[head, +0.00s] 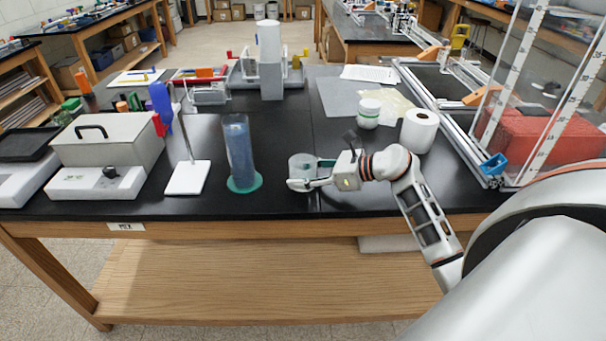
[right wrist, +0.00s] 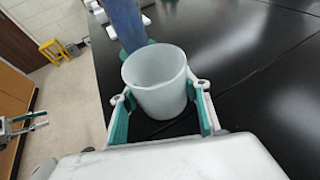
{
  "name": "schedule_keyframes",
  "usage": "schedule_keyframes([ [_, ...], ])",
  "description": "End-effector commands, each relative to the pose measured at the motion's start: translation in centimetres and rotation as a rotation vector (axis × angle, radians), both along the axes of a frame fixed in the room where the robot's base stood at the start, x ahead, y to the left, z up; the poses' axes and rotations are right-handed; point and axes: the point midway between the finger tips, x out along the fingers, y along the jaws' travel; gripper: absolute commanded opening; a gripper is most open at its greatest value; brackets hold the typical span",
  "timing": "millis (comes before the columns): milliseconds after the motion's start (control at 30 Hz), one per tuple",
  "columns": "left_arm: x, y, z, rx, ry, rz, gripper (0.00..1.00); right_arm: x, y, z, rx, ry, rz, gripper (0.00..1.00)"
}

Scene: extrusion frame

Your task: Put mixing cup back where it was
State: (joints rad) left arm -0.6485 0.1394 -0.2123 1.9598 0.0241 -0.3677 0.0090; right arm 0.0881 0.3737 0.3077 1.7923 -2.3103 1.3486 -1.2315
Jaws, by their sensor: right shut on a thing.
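The mixing cup (head: 302,167) is a small translucent whitish cup at the front middle of the black bench top. It is upright between the fingers of my right gripper (head: 312,172), which is shut on it. In the right wrist view the cup (right wrist: 157,82) sits between the green-padded fingers of the right gripper (right wrist: 160,118), with its open rim facing up. Whether its base touches the bench cannot be told.
A tall blue cylinder (head: 238,148) on a green base stands just left of the cup. A stand with a white base (head: 188,178) is further left. Bench top (head: 290,125) behind the cup is clear.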

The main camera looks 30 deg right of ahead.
Motion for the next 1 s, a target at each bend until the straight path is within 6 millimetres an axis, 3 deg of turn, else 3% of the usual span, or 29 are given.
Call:
schedule_keyframes([
  [200,0.0,0.0,-0.3,0.0,-0.001,0.0,0.4,0.0,0.0,-0.4,-0.001,0.001,0.0,0.29],
  [233,0.0,0.0,-0.3,0.0,-0.001,0.0,0.4,0.0,0.0,-0.4,0.0,0.001,0.001,0.49],
  [300,0.0,0.0,-0.3,0.0,-0.001,0.0,0.4,0.0,0.0,-0.3,0.001,0.001,0.001,0.63],
  [733,0.0,0.0,0.3,-0.001,-0.002,0.0,0.4,0.0,0.0,0.3,0.001,-0.002,0.0,0.63],
  [1000,0.1,0.0,-0.7,-0.001,-0.004,0.0,0.4,-3.6,-2.6,1.6,-0.008,0.002,0.001,0.63],
])
